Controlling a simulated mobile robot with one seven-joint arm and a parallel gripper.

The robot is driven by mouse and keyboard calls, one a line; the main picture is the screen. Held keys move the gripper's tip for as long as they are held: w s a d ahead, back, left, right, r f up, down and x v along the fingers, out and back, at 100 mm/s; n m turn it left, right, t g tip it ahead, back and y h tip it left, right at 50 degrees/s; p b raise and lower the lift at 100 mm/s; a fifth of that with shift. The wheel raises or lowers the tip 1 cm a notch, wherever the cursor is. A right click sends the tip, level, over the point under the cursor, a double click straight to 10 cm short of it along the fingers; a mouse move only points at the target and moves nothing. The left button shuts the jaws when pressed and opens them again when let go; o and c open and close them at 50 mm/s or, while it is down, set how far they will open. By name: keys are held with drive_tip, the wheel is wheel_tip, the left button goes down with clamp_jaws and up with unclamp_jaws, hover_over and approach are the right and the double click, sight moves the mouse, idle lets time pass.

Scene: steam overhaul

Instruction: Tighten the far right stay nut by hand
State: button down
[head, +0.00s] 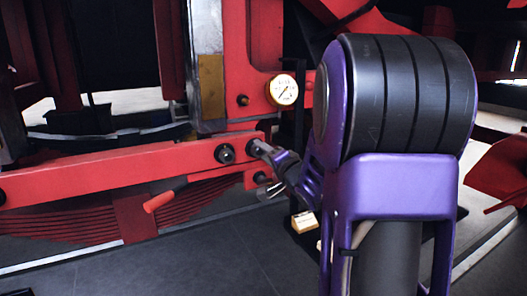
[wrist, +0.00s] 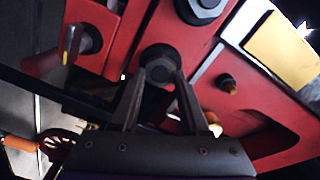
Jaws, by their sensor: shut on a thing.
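The far right stay nut (wrist: 160,60) is a dark hex nut with a round end, on the right end of a red horizontal bar (head: 110,170). My gripper (head: 258,148) reaches in from the right in the head view and mostly covers this nut there. In the wrist view its two fingers (wrist: 160,76) are shut on the nut's sides. A second dark nut (head: 226,153) sits on the bar just left of the gripper; what looks like the same nut shows at the top of the wrist view (wrist: 201,7). How far the held nut is turned I cannot tell.
A red-handled lever (head: 165,195) sticks out below the bar, over leaf springs (head: 195,205). A small bolt (head: 243,100) protrudes above.

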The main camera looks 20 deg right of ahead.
drive_tip(key=shift+f+m, duration=0.1)
drive_tip(key=shift+m, duration=1.5)
drive_tip(key=shift+c, duration=2)
unclamp_jaws()
drive_tip(key=shift+s, duration=0.1)
